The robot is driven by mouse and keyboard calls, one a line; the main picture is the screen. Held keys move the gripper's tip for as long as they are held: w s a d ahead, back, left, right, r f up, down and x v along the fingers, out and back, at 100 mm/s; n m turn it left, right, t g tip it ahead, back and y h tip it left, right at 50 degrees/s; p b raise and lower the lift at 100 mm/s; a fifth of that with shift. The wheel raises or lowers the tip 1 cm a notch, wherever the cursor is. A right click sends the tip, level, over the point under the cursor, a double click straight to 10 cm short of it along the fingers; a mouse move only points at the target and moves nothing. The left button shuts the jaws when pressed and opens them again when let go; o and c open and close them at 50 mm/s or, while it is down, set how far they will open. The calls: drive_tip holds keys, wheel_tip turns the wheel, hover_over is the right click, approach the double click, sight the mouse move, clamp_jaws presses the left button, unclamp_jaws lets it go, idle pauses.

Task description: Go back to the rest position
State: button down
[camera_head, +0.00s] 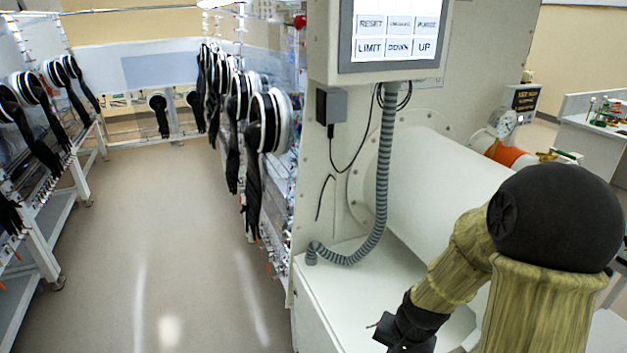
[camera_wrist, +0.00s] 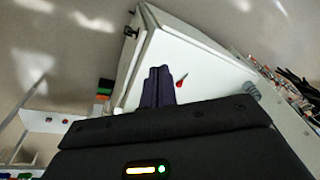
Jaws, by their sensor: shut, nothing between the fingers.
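My arm shows at the right of the head view, bent down toward the bottom edge. My gripper (camera_wrist: 158,82) is shut and empty, its two dark fingers side by side in the wrist view. It hangs over or in front of a white cabinet (camera_wrist: 190,62), and I cannot tell the exact gap. In the head view my dark wrist end is partly cut off by the bottom edge.
A control screen (camera_head: 397,35) with buttons hangs above a grey ribbed hose (camera_head: 387,170). Glovebox rows with black gloves (camera_head: 262,125) line a clear floor aisle (camera_head: 165,240). A small red item (camera_wrist: 181,78) is near my fingertips.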

drive_tip(key=s+a+r+n+h, duration=0.1)
drive_tip(key=s+r+n, duration=0.4)
drive_tip(key=r, duration=0.2)
drive_tip(key=shift+s+a+r+n, duration=0.2)
drive_tip(key=shift+a+r+n, duration=0.1)
drive_tip(key=shift+a+n, duration=0.1)
drive_tip(key=shift+w, duration=0.1)
